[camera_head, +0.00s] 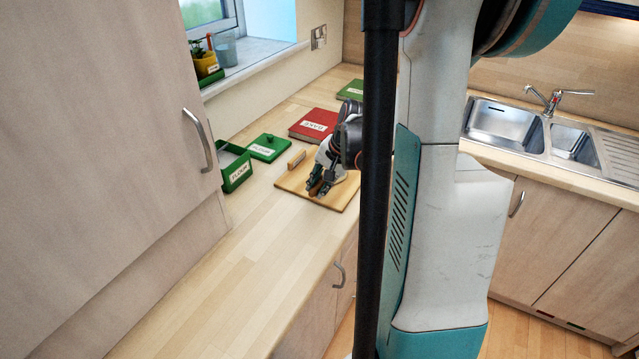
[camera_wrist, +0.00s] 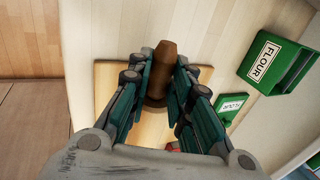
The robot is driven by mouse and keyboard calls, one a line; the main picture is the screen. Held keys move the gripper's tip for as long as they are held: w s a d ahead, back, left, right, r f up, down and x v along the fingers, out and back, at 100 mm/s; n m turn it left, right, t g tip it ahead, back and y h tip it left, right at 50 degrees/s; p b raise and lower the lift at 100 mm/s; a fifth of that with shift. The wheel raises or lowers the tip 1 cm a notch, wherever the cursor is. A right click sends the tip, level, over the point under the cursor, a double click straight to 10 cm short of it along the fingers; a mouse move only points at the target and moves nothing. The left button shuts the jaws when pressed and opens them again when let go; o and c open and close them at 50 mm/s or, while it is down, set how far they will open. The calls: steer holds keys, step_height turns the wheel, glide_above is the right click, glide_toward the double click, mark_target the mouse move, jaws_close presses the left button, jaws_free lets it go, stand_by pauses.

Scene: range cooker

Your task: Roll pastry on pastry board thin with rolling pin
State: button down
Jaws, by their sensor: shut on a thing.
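The light wooden pastry board (camera_head: 335,199) lies on the worktop, and part of it shows under my gripper in the wrist view (camera_wrist: 105,85). My gripper (camera_head: 318,189) is over the board, pointing down. In the wrist view its fingers (camera_wrist: 162,85) are shut on the brown wooden rolling pin (camera_wrist: 164,62), whose turned end sticks out between them. The rest of the pin is hidden by the fingers. I cannot make out the pastry in either view. I cannot tell whether the pin touches the board.
An open green flour tin (camera_head: 236,170) and its green lid (camera_head: 268,148) stand left of the board. A small brown block (camera_head: 296,158) stands at the board's back left edge. A red book (camera_head: 313,124) lies behind. The worktop in front (camera_head: 240,265) is clear.

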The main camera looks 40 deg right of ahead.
steer(key=shift+f+b, duration=2.1)
steer(key=shift+f, duration=0.65)
steer(key=shift+f+b, duration=0.65)
steer(key=shift+f, duration=0.05)
